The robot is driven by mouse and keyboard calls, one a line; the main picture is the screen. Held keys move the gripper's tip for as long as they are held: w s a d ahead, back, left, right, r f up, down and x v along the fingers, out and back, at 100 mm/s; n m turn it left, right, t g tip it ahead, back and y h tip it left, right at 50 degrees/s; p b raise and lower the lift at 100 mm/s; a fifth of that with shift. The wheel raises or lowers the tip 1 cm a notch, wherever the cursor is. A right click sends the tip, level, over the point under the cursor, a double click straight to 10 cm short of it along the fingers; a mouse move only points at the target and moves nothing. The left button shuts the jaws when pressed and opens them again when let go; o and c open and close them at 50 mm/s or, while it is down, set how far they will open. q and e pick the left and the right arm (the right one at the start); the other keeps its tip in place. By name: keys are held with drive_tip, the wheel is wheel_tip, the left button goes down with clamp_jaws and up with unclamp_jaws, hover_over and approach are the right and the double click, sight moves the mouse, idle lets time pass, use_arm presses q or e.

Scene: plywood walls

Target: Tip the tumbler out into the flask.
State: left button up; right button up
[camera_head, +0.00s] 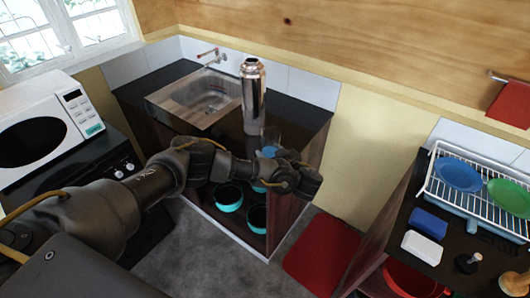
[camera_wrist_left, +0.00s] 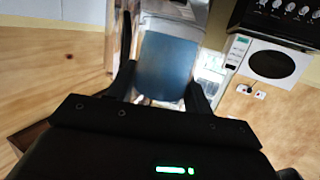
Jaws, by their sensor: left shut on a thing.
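The flask (camera_head: 253,100) is a tall shiny metal bottle. It stands upright on the dark counter to the right of the sink in the head view. My left gripper (camera_head: 279,160) is in front of the counter, just right of and below the flask in the picture. It is shut on a blue tumbler (camera_head: 270,148), mostly hidden by the gripper. The wrist view shows the tumbler (camera_wrist_left: 167,68) as a blue body between the two fingers. Its contents and exact tilt cannot be told. My right gripper is out of view.
A metal sink (camera_head: 165,104) is set in the counter (camera_head: 312,117). Teal bowls (camera_head: 229,198) stand on the shelf below. A microwave (camera_head: 40,130) is at the left. A dish rack (camera_head: 440,192) and sponges (camera_head: 424,247) are at the right. A red mat (camera_head: 318,255) lies on the floor.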

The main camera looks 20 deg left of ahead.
use_arm(q)
drive_tip(key=d+r+m+t+h+b, duration=0.3)
drive_tip(key=d+m+t+h, duration=0.2)
drive_tip(key=d, duration=0.3)
drive_tip(key=shift+w+d+r+m+h, duration=0.2)
drive_tip(key=shift+m+h, duration=0.5)
drive_tip(key=shift+h, duration=0.2)
drive_tip(key=s+d+r+m+h+b, duration=0.1)
drive_tip(key=s+d+m+t+h+b, duration=0.1)
drive_tip(key=h, duration=0.1)
drive_tip(key=s+d+r+m+h+b, duration=0.1)
drive_tip(key=shift+s+d+r+t+h, duration=0.1)
drive_tip(key=shift+d+r+t+h, duration=0.15)
drive_tip(key=shift+r+t+h, duration=0.05)
drive_tip(key=m+h+b, duration=0.1)
drive_tip(key=h+b, duration=0.1)
drive_tip(key=b, duration=0.6)
approach(269, 140)
drive_tip(key=w, duration=0.3)
drive_tip(key=w+d+f, duration=0.1)
drive_tip(key=w, duration=0.1)
drive_tip(key=shift+a+y, duration=0.3)
drive_tip(key=shift+a, duration=0.15)
drive_tip(key=shift+d, duration=0.1)
